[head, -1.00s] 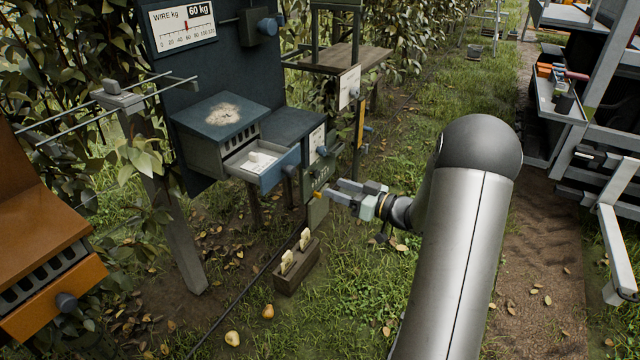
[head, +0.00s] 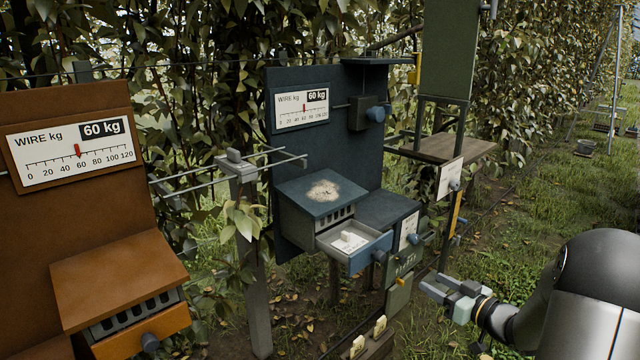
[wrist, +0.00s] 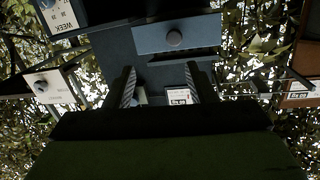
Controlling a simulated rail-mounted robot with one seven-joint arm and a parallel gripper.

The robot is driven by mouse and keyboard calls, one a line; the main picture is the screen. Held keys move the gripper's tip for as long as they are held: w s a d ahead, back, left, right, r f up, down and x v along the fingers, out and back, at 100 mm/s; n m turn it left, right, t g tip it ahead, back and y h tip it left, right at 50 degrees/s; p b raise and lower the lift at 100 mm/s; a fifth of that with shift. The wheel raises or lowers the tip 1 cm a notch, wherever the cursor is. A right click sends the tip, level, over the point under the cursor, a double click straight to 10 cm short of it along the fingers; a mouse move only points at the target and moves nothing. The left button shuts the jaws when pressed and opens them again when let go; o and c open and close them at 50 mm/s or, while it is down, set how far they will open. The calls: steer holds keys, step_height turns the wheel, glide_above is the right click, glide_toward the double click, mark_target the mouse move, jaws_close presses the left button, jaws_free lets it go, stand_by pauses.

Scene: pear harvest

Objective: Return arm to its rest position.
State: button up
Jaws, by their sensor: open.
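My gripper (head: 447,289) is at the lower right in the head view, on the end of my arm. Its two fingers are apart with nothing between them. It is to the right of the blue station's open drawer (head: 362,253) and apart from it. In the wrist view my two fingers (wrist: 160,88) stand spread, and the blue drawer front (wrist: 177,40) with its round knob shows beyond them. The open drawer holds a small white block (head: 348,241).
An orange-brown station (head: 95,240) with a 60 kg gauge stands at the left. The blue station (head: 322,160) has a matching gauge. A wooden box (head: 368,345) with pale tags is low in front. A wooden shelf (head: 445,149) is behind.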

steer(key=s+a+r+m+g+h+p, duration=0.25)
steer(key=a+r+h, duration=0.2)
steer(key=h, duration=0.45)
steer(key=s+a+g+p, duration=0.1)
steer(key=s+a+g, duration=0.3)
steer(key=s, duration=0.5)
steer(key=s+a+m+g, duration=0.1)
steer(key=s+a+g, duration=0.3)
steer(key=s, duration=0.5)
steer(key=s+a+m+g+p, duration=0.1)
steer(key=s+a+g, duration=0.3)
steer(key=s, duration=0.6)
steer(key=shift+a+r+y+p, duration=0.2)
steer(key=shift+a+y+p, duration=0.15)
steer(key=shift+a, duration=0.9)
